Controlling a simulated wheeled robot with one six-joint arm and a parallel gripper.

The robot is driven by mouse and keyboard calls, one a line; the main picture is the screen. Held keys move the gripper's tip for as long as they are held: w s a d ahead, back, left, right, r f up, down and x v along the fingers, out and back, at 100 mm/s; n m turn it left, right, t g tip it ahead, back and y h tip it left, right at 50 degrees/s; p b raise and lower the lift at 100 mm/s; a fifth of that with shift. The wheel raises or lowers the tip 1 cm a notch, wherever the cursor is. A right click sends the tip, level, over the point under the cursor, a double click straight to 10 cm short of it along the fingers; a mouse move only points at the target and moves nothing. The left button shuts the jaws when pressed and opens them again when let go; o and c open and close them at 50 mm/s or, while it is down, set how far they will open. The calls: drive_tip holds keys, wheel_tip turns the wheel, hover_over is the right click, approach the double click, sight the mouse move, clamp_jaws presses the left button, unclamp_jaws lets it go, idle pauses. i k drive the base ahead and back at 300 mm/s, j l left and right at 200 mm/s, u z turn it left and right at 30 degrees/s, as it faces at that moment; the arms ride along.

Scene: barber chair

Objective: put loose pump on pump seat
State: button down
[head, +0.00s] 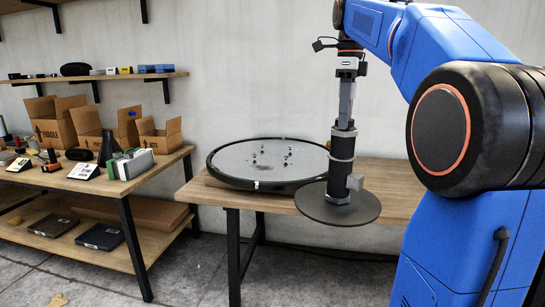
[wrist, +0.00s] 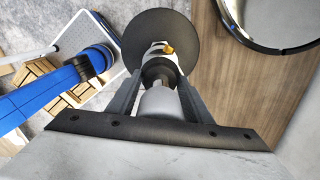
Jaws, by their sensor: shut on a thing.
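The loose pump (head: 339,178) is a dark upright cylinder with a grey collar, a small side block and a wide black round plate at its foot. My gripper (head: 345,126) is shut on its upper end and holds it upright. In the wrist view the plate (wrist: 160,28) shows beyond the fingers (wrist: 157,98). A wide round base (head: 235,163) with a shiny grey top, dark rim and several small bolts lies on the table, left of the pump. The pump seat seems to be among those bolts; I cannot make it out clearly.
The wooden table (head: 400,205) carries the round base; the pump's plate overlaps the table's front edge in the head view. A workbench (head: 125,184) at left holds open cardboard boxes (head: 55,125) and small items. A wall shelf (head: 100,76) hangs above it.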

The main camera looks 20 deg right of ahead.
sight(274, 155)
drive_tip(key=i, duration=1.95)
